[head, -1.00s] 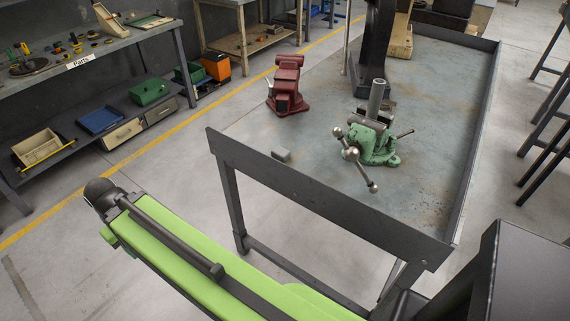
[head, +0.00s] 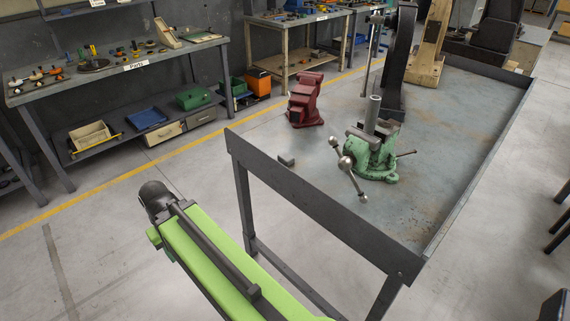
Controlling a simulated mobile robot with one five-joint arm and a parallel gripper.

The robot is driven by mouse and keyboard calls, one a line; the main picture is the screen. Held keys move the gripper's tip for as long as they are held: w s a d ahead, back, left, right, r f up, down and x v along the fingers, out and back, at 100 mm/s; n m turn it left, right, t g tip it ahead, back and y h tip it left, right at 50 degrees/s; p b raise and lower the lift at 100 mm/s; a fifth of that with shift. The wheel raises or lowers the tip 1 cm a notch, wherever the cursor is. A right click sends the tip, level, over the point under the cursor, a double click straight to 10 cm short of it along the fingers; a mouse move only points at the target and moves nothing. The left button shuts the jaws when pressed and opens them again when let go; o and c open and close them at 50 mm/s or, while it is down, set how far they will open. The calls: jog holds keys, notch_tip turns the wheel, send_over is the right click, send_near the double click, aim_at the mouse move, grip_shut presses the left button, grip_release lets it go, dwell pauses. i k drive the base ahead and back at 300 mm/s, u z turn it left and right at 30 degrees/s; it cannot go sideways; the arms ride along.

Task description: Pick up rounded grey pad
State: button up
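The rounded grey pad (head: 287,160) is a small dark grey piece lying on the metal workbench top (head: 440,170), just behind the bench's raised front edge. It is small in view, and its underside is partly hidden by that edge. My green arm reaches in from the bottom of the head view, in front of the bench and apart from the pad. The dark end of the arm is at its upper left. The fingers of my gripper do not show clearly enough to tell their state.
A green vise (head: 371,160) with ball-ended handles stands right of the pad. A red vise (head: 305,100) stands behind it. The raised front board (head: 320,205) lies between my arm and the pad. A parts bench (head: 110,75) stands at the left.

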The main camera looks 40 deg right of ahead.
aim_at(285, 158)
jog(key=z, duration=0.1)
jog(key=i, duration=0.95)
jog(key=u, duration=0.05)
